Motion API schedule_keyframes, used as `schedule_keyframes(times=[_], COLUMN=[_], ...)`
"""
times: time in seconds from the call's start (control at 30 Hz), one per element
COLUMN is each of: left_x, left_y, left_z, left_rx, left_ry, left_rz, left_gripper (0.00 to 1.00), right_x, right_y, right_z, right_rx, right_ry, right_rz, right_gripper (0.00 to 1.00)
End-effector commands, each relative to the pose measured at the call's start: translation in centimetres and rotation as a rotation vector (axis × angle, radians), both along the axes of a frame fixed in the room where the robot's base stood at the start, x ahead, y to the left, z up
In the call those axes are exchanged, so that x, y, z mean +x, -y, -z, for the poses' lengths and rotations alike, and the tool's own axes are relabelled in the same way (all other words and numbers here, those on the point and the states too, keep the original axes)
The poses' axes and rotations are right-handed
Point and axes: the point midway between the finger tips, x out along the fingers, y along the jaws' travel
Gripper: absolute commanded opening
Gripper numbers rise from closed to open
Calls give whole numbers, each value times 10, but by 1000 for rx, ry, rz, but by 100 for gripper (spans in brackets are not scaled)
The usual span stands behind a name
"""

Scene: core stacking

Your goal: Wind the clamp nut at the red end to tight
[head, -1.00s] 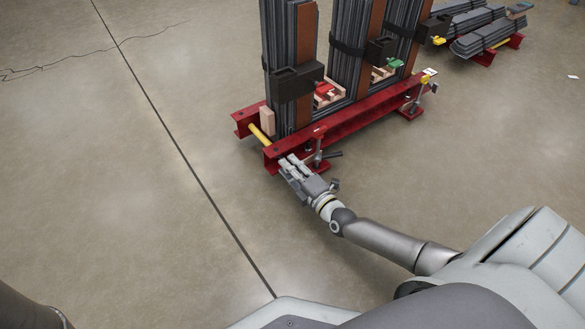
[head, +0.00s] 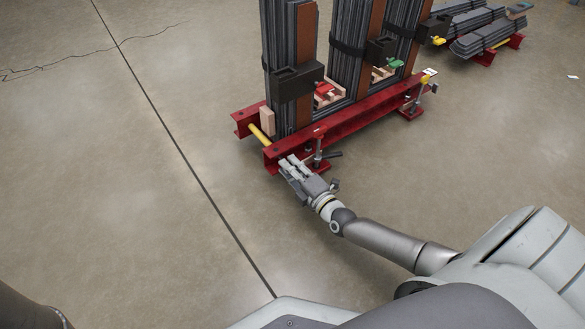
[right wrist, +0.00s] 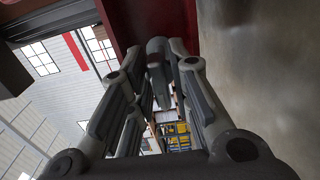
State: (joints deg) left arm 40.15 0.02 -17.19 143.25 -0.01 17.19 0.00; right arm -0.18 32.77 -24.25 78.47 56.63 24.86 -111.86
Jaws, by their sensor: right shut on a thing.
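A red beam frame (head: 345,122) stands on the floor and bears tall dark stacks. A clamp post with a dark handle (head: 318,150) stands at its near end. My right gripper (head: 288,164) is low beside this near end, just left of the clamp post. In the right wrist view its fingers are closed around a rounded grey piece (right wrist: 157,57), which looks like the clamp nut. The fingers hide much of it, so how tight it sits cannot be told. A red part (head: 324,90) sits on the nearest stack's dark block. My left gripper is not in view.
Stacks of dark strips (head: 290,45) rise above the frame, with a green part (head: 396,63) and a yellow part (head: 439,40) farther along. A yellow bar (head: 260,134) crosses the near end. More bundles (head: 486,38) lie at the back right. The floor at left is clear.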

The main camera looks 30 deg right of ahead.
Motion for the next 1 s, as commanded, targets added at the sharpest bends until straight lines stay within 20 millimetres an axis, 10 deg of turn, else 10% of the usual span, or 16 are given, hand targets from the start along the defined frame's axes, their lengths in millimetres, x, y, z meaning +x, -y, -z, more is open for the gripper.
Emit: schedule_keyframes(times=[1.0], left_x=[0], left_y=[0], left_z=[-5], left_rx=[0], left_ry=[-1], left_rz=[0], left_gripper=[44], right_x=[-1], right_y=[-1], right_z=[1], right_rx=[420], right_ry=[-36], right_rz=[0], right_gripper=[0])
